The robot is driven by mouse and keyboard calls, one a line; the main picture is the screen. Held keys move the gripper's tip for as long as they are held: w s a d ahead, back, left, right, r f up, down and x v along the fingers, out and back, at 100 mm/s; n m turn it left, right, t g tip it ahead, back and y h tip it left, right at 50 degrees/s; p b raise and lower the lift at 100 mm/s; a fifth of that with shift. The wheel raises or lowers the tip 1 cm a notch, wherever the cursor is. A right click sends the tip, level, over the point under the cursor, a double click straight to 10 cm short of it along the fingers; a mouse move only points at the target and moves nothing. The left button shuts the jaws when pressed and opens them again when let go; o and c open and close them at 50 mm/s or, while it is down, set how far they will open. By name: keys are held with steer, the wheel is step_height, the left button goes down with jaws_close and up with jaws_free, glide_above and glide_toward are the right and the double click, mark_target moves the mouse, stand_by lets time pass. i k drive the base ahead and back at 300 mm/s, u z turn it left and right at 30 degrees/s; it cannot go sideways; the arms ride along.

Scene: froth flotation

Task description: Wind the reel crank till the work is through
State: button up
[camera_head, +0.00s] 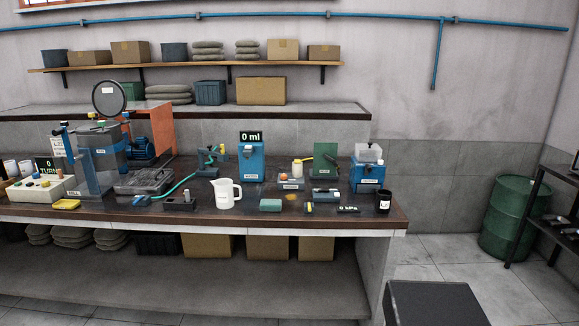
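A small display (47,165) at the left of the bench reads 0, with a word like "TURN" partly hidden below. Beside it stands a grey see-through tank (92,160) with blue fittings (66,130) on top. A round dark-rimmed disc (109,98) rises above the tank. An orange panel (160,125) and a blue motor-like unit (137,148) stand behind. I cannot tell for certain which part is the reel crank; it is too small or hidden. My gripper is not in view.
The bench (330,222) is crowded: a white jug (226,194), a blue unit (251,163) reading 0 ml, a blue-and-clear device (368,172), a yellow sponge (66,204). A green drum (512,220) and dark rack (545,205) stand right. Floor between is partly clear.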

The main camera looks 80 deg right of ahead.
mark_target(335, 163)
steer(key=u, duration=0.1)
steer(key=k, duration=1.05)
steer(key=z, duration=1.55)
steer(key=i, duration=0.55)
steer(key=u, duration=0.15)
